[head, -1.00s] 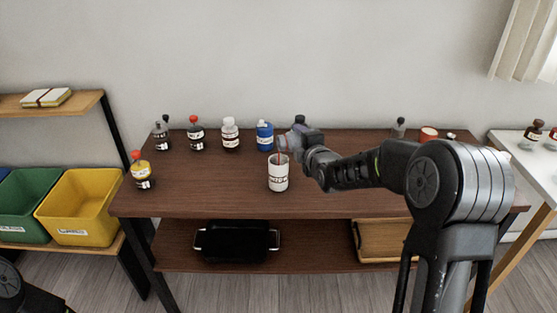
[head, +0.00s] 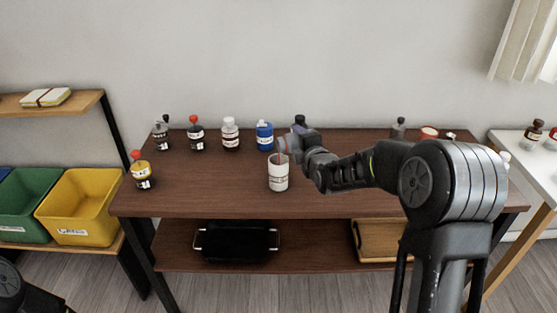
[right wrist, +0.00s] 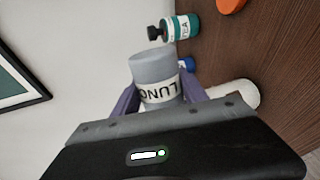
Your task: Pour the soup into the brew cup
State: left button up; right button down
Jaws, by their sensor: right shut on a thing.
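The brew cup (head: 278,178) is a white cup with a dark-lettered label, upright near the middle of the table. My right gripper (head: 295,143) is just above and to the right of its rim. It is shut on a grey container (head: 282,145), tipped with its mouth over the cup. In the right wrist view the container (right wrist: 155,72) has a white label reading "LUNC" and lies between the purple fingers. Its inside is hidden there. A white rounded thing, probably the cup (right wrist: 238,94), shows beyond the fingers. My left gripper is out of view.
A blue bottle (head: 264,136), a white-capped bottle (head: 230,135), a red-topped bottle (head: 195,134) and a grey bottle (head: 161,136) stand behind left. The table front (head: 210,195) is clear.

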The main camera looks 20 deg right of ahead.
jog(key=shift+a+f+n, duration=0.1)
jog(key=shift+a+n, duration=0.05)
jog(key=shift+n, duration=0.15)
dwell(0.5)
jog(key=shift+a+r+p, duration=0.1)
jog(key=shift+r+p, duration=0.1)
jog(key=shift+p, duration=0.3)
jog(key=shift+f, duration=0.15)
jog(key=shift+d+r+m+b, duration=0.3)
jog(key=shift+d+m+b, duration=0.25)
jog(key=shift+m, duration=0.15)
jog(key=shift+a+f+y, duration=0.1)
jog(key=shift+f+y, duration=0.1)
jog(key=shift+y, duration=0.1)
jog(key=shift+a, duration=0.15)
jog(key=shift+f, duration=0.1)
